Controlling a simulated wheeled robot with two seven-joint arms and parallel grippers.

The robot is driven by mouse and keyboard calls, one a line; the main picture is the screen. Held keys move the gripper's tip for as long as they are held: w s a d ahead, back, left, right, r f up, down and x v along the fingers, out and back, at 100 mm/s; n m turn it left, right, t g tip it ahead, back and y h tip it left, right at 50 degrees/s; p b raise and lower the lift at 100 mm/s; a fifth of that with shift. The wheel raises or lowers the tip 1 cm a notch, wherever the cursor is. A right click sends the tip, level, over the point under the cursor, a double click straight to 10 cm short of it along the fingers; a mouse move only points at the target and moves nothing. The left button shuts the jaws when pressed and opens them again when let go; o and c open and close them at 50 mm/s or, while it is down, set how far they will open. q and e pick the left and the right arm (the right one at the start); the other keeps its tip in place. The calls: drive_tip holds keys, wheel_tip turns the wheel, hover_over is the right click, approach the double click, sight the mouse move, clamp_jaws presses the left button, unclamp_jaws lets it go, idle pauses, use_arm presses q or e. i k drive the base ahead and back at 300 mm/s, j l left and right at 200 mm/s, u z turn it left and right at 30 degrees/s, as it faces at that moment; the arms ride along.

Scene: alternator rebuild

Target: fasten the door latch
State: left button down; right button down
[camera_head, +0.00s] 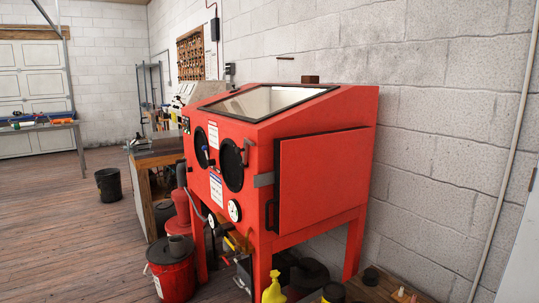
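A red blast cabinet (300,117) stands against the block wall. Its red side door (325,175) has a dark edge and lies over the cabinet's right side; I cannot tell whether it is fully against the frame. A grey latch-like strap (263,180) sits at the front corner beside the door's near edge. A dark handle (269,215) is below it. Whether the strap is engaged is too small to tell. Neither of my grippers shows in the head view.
A red bucket (172,272) and a yellow spray bottle (273,290) stand low near the cabinet. A wooden surface (385,287) with small items lies below the door at the right. A workbench (158,158) stands behind at left. Wooden floor (70,235) is open at left.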

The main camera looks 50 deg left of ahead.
sight(244, 164)
drive_tip(key=u, duration=1.8)
drive_tip(key=i+j, duration=0.3)
drive_tip(key=i+j+z, duration=0.1)
drive_tip(key=i+j, duration=0.2)
drive_tip(key=j, duration=0.2)
drive_tip(key=i+j, duration=0.3)
drive_tip(key=i+j+z, duration=0.1)
drive_tip(key=i+j, duration=0.2)
drive_tip(key=j, duration=0.25)
drive_tip(key=i+j, duration=0.25)
drive_tip(key=j, duration=0.15)
drive_tip(key=i+j+z, duration=0.1)
drive_tip(key=i+j, duration=0.2)
drive_tip(key=j, duration=0.15)
